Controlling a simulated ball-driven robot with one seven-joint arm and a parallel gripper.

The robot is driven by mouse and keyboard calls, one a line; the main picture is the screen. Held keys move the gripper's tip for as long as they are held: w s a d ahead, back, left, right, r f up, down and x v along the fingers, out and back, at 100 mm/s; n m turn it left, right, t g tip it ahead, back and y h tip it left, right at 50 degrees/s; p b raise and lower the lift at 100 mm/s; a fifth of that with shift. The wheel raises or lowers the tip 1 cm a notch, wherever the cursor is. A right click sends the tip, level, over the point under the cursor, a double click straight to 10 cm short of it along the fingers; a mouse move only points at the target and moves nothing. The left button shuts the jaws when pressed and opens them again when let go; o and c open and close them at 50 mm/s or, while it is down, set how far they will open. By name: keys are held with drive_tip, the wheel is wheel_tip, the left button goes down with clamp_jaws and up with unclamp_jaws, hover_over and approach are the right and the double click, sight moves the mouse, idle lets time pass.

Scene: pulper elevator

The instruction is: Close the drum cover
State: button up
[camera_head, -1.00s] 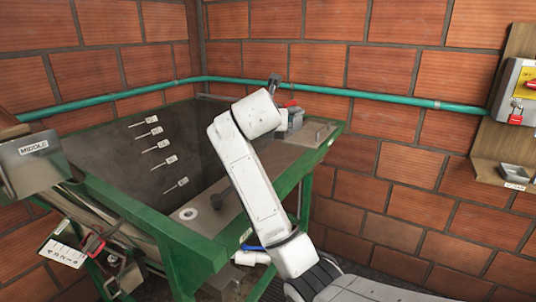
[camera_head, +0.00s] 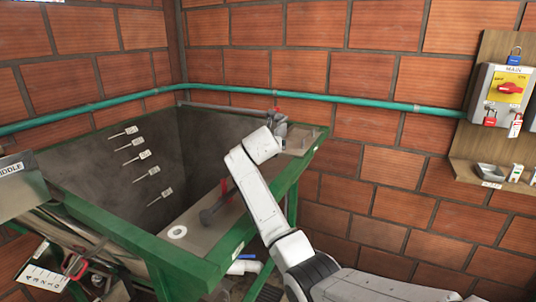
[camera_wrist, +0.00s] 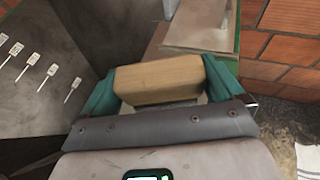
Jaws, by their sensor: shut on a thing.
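My gripper (camera_wrist: 158,84) is in the wrist view, with its teal fingers at both ends of a tan wooden block (camera_wrist: 157,78). It is shut on this block, which spans the gap between the fingers. In the head view my white arm reaches over the right side of the green-framed hopper, and its fingers and the block cannot be made out there. No part in view can be clearly told as the drum cover.
The hopper's green rim (camera_head: 118,242) surrounds a deep grey bin with several white tags. A teal pipe (camera_head: 345,101) runs along the brick wall. A switch board (camera_head: 502,90) hangs at right.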

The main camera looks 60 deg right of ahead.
drive_tip(key=shift+d+f, duration=0.45)
drive_tip(key=shift+f, duration=0.05)
drive_tip(key=shift+f+p, duration=0.35)
drive_tip(key=shift+f, duration=1.2)
drive_tip(key=o, duration=0.6)
drive_tip(key=shift+f, duration=0.15)
drive_tip(key=shift+c, duration=0.2)
drive_tip(key=shift+o, duration=0.4)
